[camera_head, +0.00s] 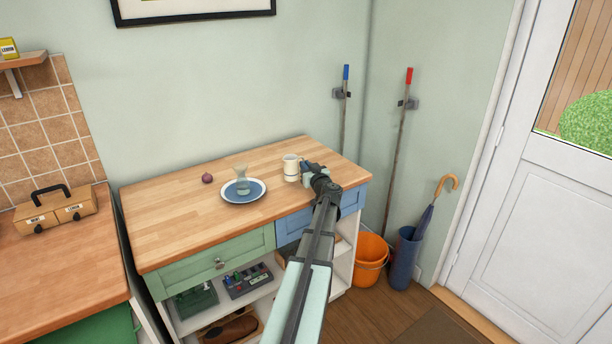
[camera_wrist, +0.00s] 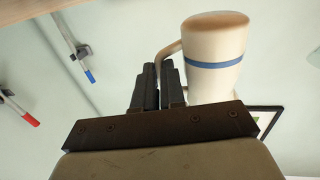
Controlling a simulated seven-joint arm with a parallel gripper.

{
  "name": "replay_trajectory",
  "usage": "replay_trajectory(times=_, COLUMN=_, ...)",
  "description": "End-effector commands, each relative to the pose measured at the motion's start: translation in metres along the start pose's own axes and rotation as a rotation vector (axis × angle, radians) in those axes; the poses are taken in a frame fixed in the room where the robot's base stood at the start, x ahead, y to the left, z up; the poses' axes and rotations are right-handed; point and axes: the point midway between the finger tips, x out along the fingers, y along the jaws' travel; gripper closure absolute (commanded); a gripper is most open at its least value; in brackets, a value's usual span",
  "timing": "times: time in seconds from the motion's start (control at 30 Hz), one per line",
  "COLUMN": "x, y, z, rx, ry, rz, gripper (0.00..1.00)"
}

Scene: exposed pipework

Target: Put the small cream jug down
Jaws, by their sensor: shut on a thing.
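The small cream jug (camera_head: 291,168) is near the right end of the wooden worktop (camera_head: 165,215). In the wrist view the jug (camera_wrist: 214,75) shows a blue band and a brown end at the top of the picture. My gripper (camera_head: 306,171) is at the jug's right side. In the wrist view my gripper's dark fingers (camera_wrist: 158,75) are shut on the jug's handle (camera_wrist: 167,52). I cannot tell for sure whether the jug touches the worktop or hangs just above it.
A red onion (camera_head: 207,178) lies further left. The worktop's left part is clear. An orange bucket (camera_head: 370,262) stands on the floor to the right.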

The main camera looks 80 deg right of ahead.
Motion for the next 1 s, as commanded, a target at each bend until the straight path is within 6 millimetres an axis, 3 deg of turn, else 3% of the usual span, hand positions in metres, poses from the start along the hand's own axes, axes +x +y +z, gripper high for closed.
replay_trajectory(times=0.3, x=0.0, y=0.0, z=0.032, rx=0.002, ry=0.0, rz=0.0, gripper=1.0)
replay_trajectory(times=0.73, x=0.0, y=0.0, z=0.036, rx=0.001, ry=0.0, rz=0.0, gripper=1.0)
replay_trajectory(times=0.77, x=0.0, y=0.0, z=0.036, rx=0.0, ry=0.0, rz=0.0, gripper=0.88)
replay_trajectory(times=1.0, x=0.0, y=0.0, z=0.036, rx=0.0, ry=0.0, rz=0.0, gripper=0.65)
